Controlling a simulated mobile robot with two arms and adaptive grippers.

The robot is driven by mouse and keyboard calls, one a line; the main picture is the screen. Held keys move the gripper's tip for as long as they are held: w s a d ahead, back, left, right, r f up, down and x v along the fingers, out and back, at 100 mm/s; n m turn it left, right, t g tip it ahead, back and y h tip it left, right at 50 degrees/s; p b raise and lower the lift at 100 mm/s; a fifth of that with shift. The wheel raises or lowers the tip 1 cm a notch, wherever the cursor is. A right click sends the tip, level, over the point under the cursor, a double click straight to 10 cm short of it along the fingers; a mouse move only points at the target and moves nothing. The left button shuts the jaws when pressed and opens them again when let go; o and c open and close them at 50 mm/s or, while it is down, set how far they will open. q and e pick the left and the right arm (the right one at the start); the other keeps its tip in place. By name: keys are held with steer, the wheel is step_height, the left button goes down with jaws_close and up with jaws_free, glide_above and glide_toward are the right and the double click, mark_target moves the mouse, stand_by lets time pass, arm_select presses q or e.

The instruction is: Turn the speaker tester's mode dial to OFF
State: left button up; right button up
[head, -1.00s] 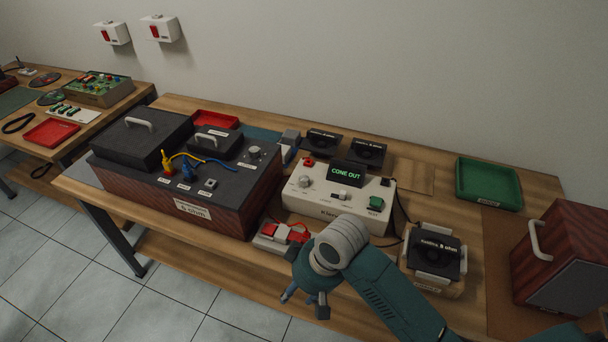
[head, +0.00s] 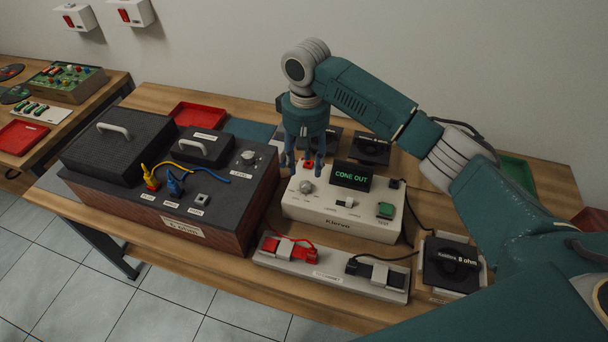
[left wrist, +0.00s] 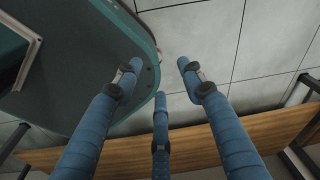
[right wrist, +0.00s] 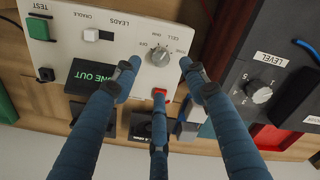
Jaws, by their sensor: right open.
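The speaker tester (head: 340,222) is a cream box on the bench, with a dark screen (head: 352,176) reading "CONE OUT". Its mode dial (head: 306,186) is a round grey knob at the panel's left, also seen in the right wrist view (right wrist: 161,56) with small labels around it. I cannot tell which label it points to. My right gripper (head: 306,162) is open and empty, fingers down, just behind the dial. In the right wrist view its spread fingers (right wrist: 160,83) are apart from the dial. My left gripper (left wrist: 160,80) is open and empty in its wrist view.
A red button (right wrist: 159,94) sits close to the dial. Left stands a large dark box (head: 200,185) with its own level knob (head: 248,157). A grey strip with clips (head: 330,272) lies in front. A speaker (head: 452,262) is at right. Tiled floor lies beneath my left gripper.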

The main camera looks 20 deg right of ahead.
mark_target(305, 184)
arm_select(q)
steer(key=s+g, duration=0.1)
steer(key=s, duration=0.6)
arm_select(e)
step_height(305, 184, down, 4)
steer(key=shift+s+r+p, duration=0.15)
steer(key=shift+r+p, duration=0.1)
steer(key=shift+p, duration=0.05)
steer(key=shift+w+f, duration=0.2)
steer(key=shift+f, duration=0.7)
step_height(305, 184, down, 3)
steer(key=shift+w+r, duration=0.15)
steer(key=c, duration=0.9)
jaws_close()
arm_select(q)
steer(key=shift+t, duration=0.4)
steer(key=shift+w+a+r+p, duration=0.15)
steer(key=shift+w+r, duration=0.2)
steer(key=shift+w, duration=1)
steer(key=shift+w+d+r+p, duration=0.15)
steer(key=shift+w+r, duration=0.15)
steer(key=shift+w, duration=1.05)
